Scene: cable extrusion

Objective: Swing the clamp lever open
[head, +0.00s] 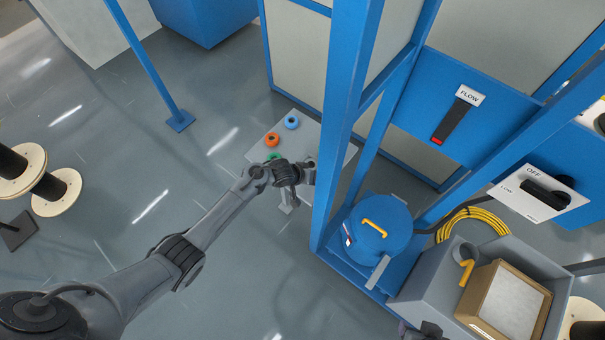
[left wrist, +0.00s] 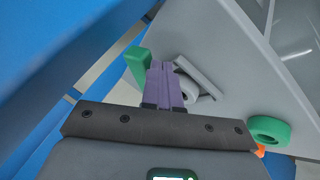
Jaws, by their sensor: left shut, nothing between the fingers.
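A green bar-like piece (left wrist: 138,64), which looks like the clamp lever, stands just left of my left gripper's purple fingers (left wrist: 165,84) in the left wrist view. The fingers are shut and empty. I cannot tell whether they touch the green piece. A white cylinder (left wrist: 188,93) with a grey plate lies just right of the fingers. In the head view my left gripper (head: 308,173) is at the blue post, which partly hides its tip. The clamp lever cannot be made out there. A dark part at the bottom edge may be my right gripper (head: 430,330); its fingers are unclear.
The tall blue post (head: 338,130) stands close beside my left gripper. A blue lidded drum (head: 380,225) and grey bin (head: 415,290) stand to the right.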

